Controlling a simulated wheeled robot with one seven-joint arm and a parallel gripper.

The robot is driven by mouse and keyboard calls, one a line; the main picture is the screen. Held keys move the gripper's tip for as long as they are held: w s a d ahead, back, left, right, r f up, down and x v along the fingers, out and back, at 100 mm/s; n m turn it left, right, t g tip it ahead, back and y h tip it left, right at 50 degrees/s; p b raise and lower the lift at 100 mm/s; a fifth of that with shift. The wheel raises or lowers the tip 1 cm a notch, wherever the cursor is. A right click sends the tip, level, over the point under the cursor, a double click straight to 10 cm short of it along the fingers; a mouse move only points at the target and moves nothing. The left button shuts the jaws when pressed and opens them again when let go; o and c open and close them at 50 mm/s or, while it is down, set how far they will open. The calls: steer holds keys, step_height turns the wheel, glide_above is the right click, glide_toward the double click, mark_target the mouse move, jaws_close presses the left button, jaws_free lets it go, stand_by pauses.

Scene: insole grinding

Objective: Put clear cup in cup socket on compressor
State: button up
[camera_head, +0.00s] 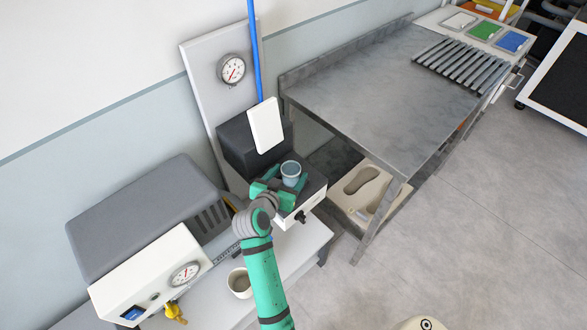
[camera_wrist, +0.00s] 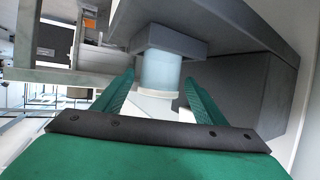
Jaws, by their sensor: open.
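The clear cup (camera_head: 291,174), tinted pale blue, stands upright on the dark top of the compressor (camera_head: 312,203), open end up. In the wrist view the cup (camera_wrist: 160,70) meets a dark grey block (camera_wrist: 168,40), which looks like the cup socket; how deep it sits cannot be told. My gripper (camera_head: 282,183) is at the cup, with its green fingers on either side. In the wrist view my gripper (camera_wrist: 160,88) is open, with narrow gaps showing between the fingers and the cup.
A black box with a white plate (camera_head: 266,125) stands just behind the cup. A grey machine with a gauge (camera_head: 150,215) is at left. A cream cup (camera_head: 239,283) sits on the white table below my arm. A steel table (camera_head: 360,85) stands at right.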

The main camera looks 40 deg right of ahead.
steer(key=v, duration=0.5)
steer(key=shift+s+a+r, duration=0.15)
steer(key=shift+s+a, duration=0.05)
steer(key=shift+a, duration=0.1)
